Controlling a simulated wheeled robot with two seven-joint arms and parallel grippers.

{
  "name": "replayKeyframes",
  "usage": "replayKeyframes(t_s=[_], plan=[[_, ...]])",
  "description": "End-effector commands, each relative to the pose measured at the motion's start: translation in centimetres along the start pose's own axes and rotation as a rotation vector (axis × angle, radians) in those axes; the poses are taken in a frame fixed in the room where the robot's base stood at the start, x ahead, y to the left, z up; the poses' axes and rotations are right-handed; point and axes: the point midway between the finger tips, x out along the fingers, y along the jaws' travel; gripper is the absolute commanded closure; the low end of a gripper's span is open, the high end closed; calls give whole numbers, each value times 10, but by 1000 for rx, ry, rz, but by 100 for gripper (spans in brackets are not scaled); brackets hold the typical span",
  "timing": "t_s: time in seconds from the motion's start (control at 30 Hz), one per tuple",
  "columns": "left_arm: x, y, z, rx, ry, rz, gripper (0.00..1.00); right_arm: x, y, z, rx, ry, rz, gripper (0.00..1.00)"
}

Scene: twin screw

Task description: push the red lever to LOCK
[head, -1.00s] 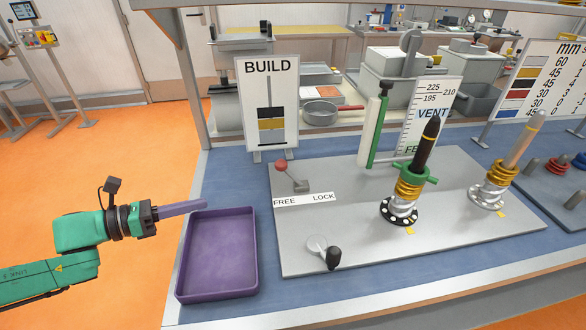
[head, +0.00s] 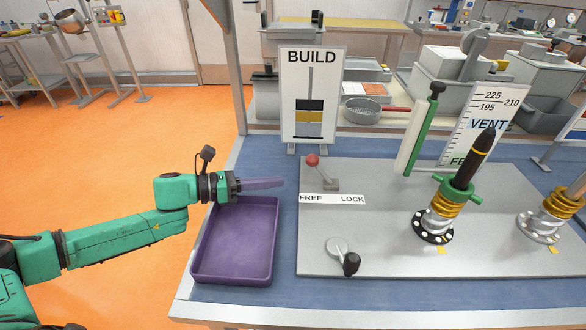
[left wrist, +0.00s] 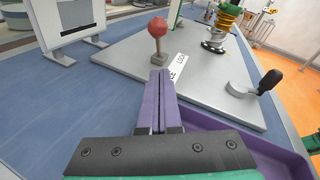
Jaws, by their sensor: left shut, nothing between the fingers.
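The red-knobbed lever (head: 314,163) stands on the grey plate (head: 385,255), its arm leaning up and left from its base, toward the FREE side. A white label (head: 332,199) in front of it reads FREE on the left and LOCK on the right. The red knob also shows in the left wrist view (left wrist: 157,27), beyond the fingertips. My left gripper (head: 282,182) has purple fingers, shut and empty, pointing right toward the lever. A gap separates its tips from the lever in the head view. My right gripper is not in view.
An empty purple tray (head: 196,245) lies below my left gripper. A BUILD sign (head: 309,100) stands behind the lever. A black-handled crank (head: 350,262) sits at the plate's front. A spring post with a green collar (head: 459,190) stands to the right.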

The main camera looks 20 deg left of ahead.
Motion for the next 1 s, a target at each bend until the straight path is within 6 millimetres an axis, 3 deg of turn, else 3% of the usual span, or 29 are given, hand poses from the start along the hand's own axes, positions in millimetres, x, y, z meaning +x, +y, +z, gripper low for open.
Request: replayKeyframes(t_s=[0.1,0.33,0.77,1.0], plan=[[26,-2,8,2,-6,-3,100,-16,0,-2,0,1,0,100],[49,-1,30,0,0,0,100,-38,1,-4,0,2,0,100],[52,0,29,0,3,1,100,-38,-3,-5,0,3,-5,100],[46,2,36,16,37,15,100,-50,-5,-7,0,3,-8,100]])
